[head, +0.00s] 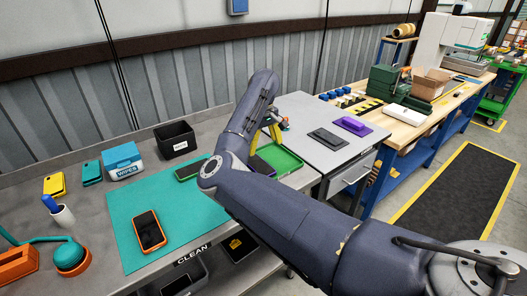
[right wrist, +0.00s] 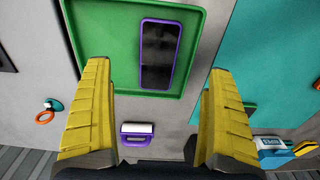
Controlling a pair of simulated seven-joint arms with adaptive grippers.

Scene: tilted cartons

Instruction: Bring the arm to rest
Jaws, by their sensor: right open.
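My right arm reaches in from the lower right of the head view, across the bench. My right gripper (head: 268,130) has yellow fingers and hangs above the green tray (head: 286,157). In the right wrist view the fingers of my right gripper (right wrist: 160,70) stand wide apart with nothing between them. Beyond them, a purple-edged phone (right wrist: 158,55) lies in the green tray (right wrist: 118,45). In the head view my arm hides part of the tray. My left gripper is not in view.
An orange phone (head: 150,231) and a green phone (head: 190,170) lie on the teal mat (head: 125,220). A grey side table (head: 300,110) holds a dark and a purple item.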

